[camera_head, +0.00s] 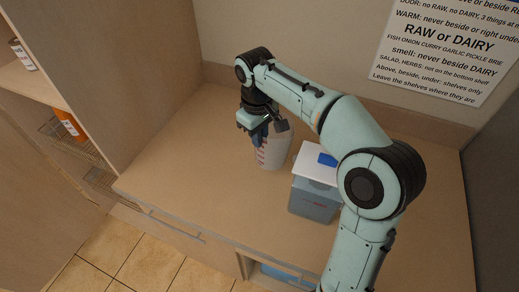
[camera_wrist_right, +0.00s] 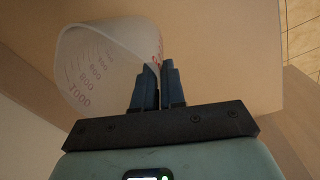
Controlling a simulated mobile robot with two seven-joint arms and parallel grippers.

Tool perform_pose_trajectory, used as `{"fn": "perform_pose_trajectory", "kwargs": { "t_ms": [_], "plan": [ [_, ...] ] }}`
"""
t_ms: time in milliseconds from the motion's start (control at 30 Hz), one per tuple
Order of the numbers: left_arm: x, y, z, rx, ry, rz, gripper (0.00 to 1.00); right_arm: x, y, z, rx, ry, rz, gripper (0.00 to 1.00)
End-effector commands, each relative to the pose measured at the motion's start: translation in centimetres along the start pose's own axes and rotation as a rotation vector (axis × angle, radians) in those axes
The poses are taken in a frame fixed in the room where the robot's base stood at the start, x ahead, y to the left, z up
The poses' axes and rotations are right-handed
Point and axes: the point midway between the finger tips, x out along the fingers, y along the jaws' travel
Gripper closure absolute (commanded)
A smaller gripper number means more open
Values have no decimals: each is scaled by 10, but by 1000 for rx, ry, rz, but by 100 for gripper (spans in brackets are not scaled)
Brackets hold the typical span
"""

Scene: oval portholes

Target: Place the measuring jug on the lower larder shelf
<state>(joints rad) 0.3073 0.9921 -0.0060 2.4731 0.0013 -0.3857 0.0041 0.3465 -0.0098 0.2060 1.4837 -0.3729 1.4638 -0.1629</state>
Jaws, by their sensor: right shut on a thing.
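The measuring jug (camera_head: 273,150) is a translucent white vessel with red markings, standing on or just above the wooden counter in the head view. My right gripper (camera_head: 262,136) reaches down to it from above and is shut on its wall. In the right wrist view the jug (camera_wrist_right: 95,72) shows its graduation numbers, and the fingers of the right gripper (camera_wrist_right: 158,88) pinch its rim side. The larder shelf (camera_head: 16,76) at the left holds a small jar. My left gripper is not in view.
A grey-blue box with a white lid (camera_head: 315,194) stands on the counter right of the jug. Wire baskets (camera_head: 72,138) and an orange item (camera_head: 70,126) sit in the larder, behind its side panel. A rules sign (camera_head: 440,40) hangs on the wall. The counter's left part is clear.

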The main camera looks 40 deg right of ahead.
Motion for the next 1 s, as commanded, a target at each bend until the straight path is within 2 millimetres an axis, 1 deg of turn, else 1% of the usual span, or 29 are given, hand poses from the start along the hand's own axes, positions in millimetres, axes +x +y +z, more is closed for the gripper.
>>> {"fn": "perform_pose_trajectory", "kwargs": {
  "t_ms": [67, 200, 300, 600, 733, 767, 800, 833, 1000],
  "plan": [
    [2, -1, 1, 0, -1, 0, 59, 8, 0, 1, 0, -2, 0, 100],
    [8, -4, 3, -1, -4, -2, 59, 30, -2, 1, 0, -4, -1, 100],
    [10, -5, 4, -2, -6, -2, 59, 41, -2, 0, 0, -2, 0, 100],
    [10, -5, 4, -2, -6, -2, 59, 43, -2, 0, 0, 1, 0, 100],
    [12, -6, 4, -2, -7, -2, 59, 47, -3, 0, 0, 0, 0, 100],
    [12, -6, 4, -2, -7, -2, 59, 47, -3, 0, 0, 0, 0, 84],
    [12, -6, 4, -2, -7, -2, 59, 46, -3, 0, 0, 0, 0, 71],
    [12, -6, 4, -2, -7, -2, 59, 46, -3, 0, 0, 0, 0, 65],
    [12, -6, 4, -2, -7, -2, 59, 46, -2, 0, 0, 0, 0, 65]
  ]
}}
